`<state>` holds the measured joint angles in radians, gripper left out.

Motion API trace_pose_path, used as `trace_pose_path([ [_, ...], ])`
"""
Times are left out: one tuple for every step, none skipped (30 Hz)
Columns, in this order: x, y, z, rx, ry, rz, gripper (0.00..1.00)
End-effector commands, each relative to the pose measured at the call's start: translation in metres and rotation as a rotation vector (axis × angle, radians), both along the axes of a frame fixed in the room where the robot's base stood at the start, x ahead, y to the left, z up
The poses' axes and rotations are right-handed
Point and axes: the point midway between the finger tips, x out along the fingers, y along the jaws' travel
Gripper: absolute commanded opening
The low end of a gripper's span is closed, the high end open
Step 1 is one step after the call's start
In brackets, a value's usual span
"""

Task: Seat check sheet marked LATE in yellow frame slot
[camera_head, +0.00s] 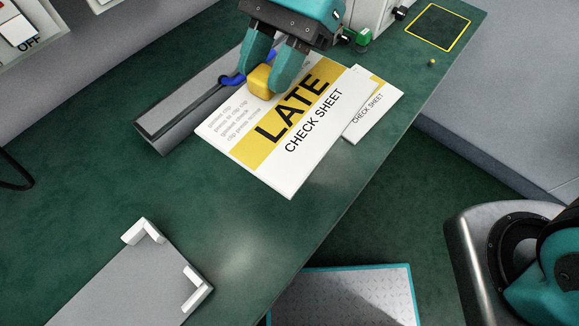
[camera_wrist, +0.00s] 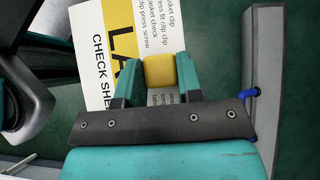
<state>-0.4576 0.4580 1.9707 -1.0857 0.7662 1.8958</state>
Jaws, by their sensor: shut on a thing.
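The check sheet marked LATE (camera_head: 292,118) is a white card with a yellow band and black print. It lies tilted in the middle of the head view and shows partly in the wrist view (camera_wrist: 95,60). A yellow block (camera_head: 260,80) sits at its upper left edge. My gripper (camera_head: 264,82) is shut on this block, which also shows between the fingers in the wrist view (camera_wrist: 160,71). I cannot tell whether the sheet touches the bench. A yellow square outline (camera_head: 413,33) lies on the green bench at the upper right.
A second check sheet (camera_head: 374,115) lies partly under the LATE sheet, its marking hidden. A grey rail (camera_head: 165,130) with a blue clip (camera_head: 232,80) is behind left. A grey plate (camera_head: 130,285) with white corner brackets is at lower left.

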Motion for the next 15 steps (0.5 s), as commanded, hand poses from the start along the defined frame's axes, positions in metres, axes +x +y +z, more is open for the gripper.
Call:
trace_pose_path([
  [-0.001, 0.002, 0.000, 0.000, 0.000, 0.006, 0.09],
  [-0.001, 0.002, 0.000, 0.000, 0.000, 0.007, 0.09],
  [-0.001, 0.003, 0.000, 0.000, 0.001, 0.008, 0.09],
  [-0.002, 0.003, 0.000, 0.001, 0.001, 0.008, 0.09],
  [-0.002, 0.004, 0.000, 0.001, 0.001, 0.008, 0.09],
  [-0.002, 0.004, 0.000, 0.000, 0.001, 0.009, 0.09],
  [-0.002, 0.004, -0.001, 0.000, 0.001, 0.009, 0.09],
  [-0.002, 0.004, -0.002, -0.001, 0.002, 0.008, 0.09],
  [-0.002, 0.004, -0.007, -0.001, 0.003, 0.007, 0.09],
  [-0.002, 0.004, -0.011, -0.002, 0.004, 0.007, 0.09],
  [-0.002, 0.004, -0.017, -0.001, 0.005, 0.007, 0.09],
  [-0.002, 0.004, -0.026, -0.001, 0.005, 0.006, 0.09],
  [-0.002, 0.004, -0.034, -0.003, 0.005, 0.006, 0.09],
  [-0.002, 0.004, -0.043, -0.003, 0.008, 0.006, 0.09],
  [-0.002, 0.004, -0.055, -0.003, 0.008, 0.004, 0.09],
])
